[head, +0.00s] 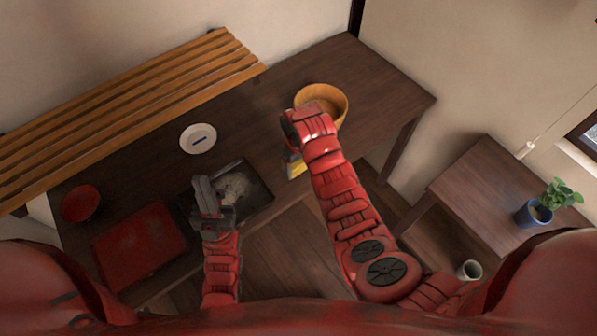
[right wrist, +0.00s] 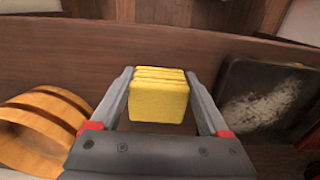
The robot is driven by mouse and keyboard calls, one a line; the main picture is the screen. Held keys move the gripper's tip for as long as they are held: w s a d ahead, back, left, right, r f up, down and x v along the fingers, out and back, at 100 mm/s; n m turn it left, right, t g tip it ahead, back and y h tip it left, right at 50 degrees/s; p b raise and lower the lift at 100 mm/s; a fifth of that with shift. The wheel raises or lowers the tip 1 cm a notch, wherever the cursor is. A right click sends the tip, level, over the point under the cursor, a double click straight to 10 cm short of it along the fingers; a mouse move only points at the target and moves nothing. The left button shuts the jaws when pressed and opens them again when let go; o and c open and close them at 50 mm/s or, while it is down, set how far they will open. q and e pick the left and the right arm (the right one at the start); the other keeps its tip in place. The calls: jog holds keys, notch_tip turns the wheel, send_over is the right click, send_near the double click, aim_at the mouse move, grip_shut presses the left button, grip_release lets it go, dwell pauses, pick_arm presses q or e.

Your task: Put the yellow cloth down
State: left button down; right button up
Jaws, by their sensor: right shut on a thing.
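The yellow cloth (right wrist: 158,98) is a small folded block. It sits between the fingers of my right gripper (right wrist: 160,100) in the right wrist view, and the gripper is shut on it. In the head view only part of the yellow cloth (head: 294,168) shows beside my right arm, near the table's front edge. My left gripper (head: 206,190) is over the dark tray in the head view, and I cannot tell whether its fingers are open.
A dark tray (head: 262,186) with a whitish patch lies on the wooden table (head: 300,75). A wooden bowl (head: 338,96) stands beyond my right arm. A white plate (head: 198,139), a red bowl (head: 80,204) and a red board (head: 135,245) are at left. Bare tabletop lies between plate and bowl.

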aim_at(298, 174)
jog(key=shift+s+f+p, duration=0.1)
jog(key=shift+f+p, duration=0.35)
jog(key=shift+f, duration=0.05)
jog(key=shift+f+p, duration=0.45)
jog(key=shift+f, duration=0.8)
jog(key=shift+f, duration=0.1)
jog(key=o, duration=1)
jog(key=shift+o, duration=0.2)
